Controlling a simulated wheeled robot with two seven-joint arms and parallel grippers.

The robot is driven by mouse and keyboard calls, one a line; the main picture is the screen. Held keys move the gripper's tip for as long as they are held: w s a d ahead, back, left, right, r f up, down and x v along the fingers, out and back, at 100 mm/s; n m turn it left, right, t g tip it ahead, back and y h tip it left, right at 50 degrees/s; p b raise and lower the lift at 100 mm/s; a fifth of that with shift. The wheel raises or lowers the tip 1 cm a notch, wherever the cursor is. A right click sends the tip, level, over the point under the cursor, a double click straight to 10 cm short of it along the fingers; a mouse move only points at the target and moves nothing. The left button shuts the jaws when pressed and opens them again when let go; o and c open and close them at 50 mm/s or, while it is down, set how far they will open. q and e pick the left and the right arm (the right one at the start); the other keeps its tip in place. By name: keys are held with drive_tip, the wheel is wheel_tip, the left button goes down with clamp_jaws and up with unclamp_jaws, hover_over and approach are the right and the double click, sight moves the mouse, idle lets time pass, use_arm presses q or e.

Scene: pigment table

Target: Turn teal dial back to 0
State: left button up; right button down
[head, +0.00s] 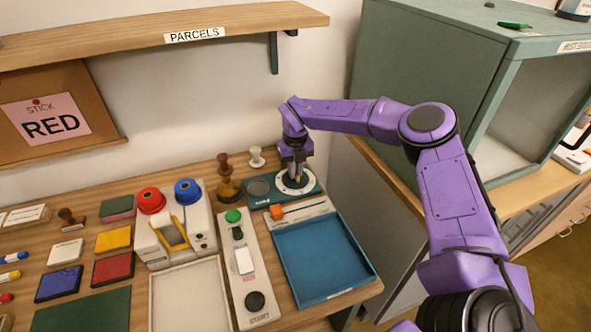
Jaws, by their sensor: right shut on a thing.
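The teal dial unit (258,203) lies at the back right of the wooden table, with a round white dial face (308,186) on its right side. My right gripper (295,176) points down onto the middle of this dial face. It is shut on the dial's knob, which the fingers mostly hide. The scale marks and the dial's reading are too small to tell. My left gripper does not show.
A blue tray (322,262) lies in front of the dial unit. A white panel with a green button (233,216) and a black knob (255,301) is left of the tray. Stamps (257,157) stand behind. A green cabinet (425,75) rises at the right.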

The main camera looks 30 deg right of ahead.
drive_tip(key=shift+r, duration=0.1)
idle(0.3)
drive_tip(key=c, duration=1.1)
unclamp_jaws()
drive_tip(key=shift+c, duration=0.2)
wheel_tip(320, 180, up, 10)
drive_tip(key=b, duration=0.1)
drive_tip(key=shift+r+b, duration=0.25)
drive_tip(key=shift+b, duration=0.1)
